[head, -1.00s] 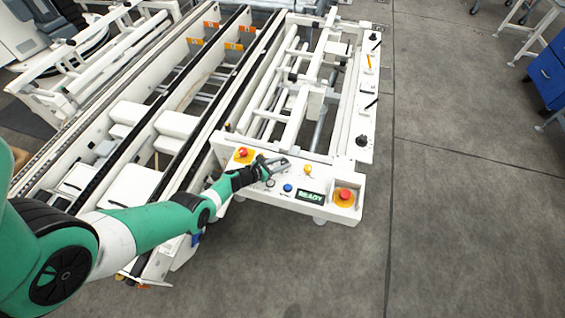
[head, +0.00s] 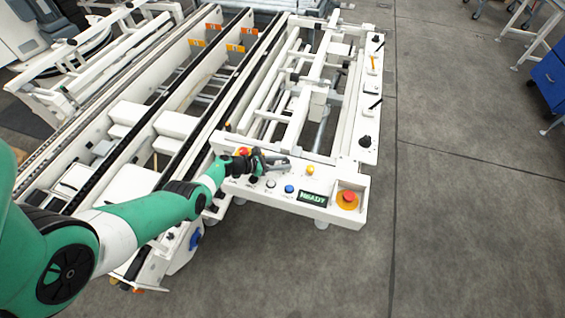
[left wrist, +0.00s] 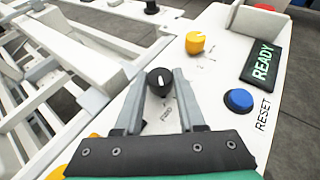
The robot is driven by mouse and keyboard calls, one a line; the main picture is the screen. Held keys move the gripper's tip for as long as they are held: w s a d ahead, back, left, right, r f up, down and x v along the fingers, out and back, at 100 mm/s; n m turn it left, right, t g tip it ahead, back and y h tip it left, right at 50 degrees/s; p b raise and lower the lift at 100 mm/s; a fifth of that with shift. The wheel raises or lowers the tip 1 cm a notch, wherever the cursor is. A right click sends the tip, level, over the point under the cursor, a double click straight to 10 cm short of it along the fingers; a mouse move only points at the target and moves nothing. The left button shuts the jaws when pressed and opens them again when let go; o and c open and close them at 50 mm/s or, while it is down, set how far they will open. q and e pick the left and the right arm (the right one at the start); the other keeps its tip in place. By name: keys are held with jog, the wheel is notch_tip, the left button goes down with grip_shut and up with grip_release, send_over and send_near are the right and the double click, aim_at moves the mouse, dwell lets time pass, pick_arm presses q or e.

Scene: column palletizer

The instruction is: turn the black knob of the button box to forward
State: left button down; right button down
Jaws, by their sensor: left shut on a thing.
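The black knob (left wrist: 159,82) shows in the left wrist view on the white panel of the button box (left wrist: 207,105). A white line marks its top, and the label FWD is printed on the panel beside it. My left gripper (left wrist: 160,76) has one finger on each side of the knob and is shut on it. In the head view my left gripper (head: 277,163) is low over the left half of the button box (head: 331,214) and hides the knob. My right gripper is not in view.
The panel also carries a yellow knob (left wrist: 195,42), a blue reset button (left wrist: 238,99) and a READY display (left wrist: 262,62). A red emergency button (head: 347,197) stands at the panel's right end.

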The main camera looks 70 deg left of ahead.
pick_arm(q)
jog(key=c, duration=0.5)
grip_release()
jog(key=p+v, duration=0.3)
jog(key=v, duration=0.2)
jog(key=shift+w+r+p, duration=0.15)
jog(key=shift+r+p, duration=0.2)
jog(key=v, duration=0.2)
jog(key=p+v, duration=0.1)
jog(key=v, duration=0.1)
jog(key=p+v, duration=0.1)
jog(key=v, duration=0.1)
jog(key=shift+f, duration=0.25)
jog(key=shift+s, duration=0.45)
jog(key=shift+w, duration=0.1)
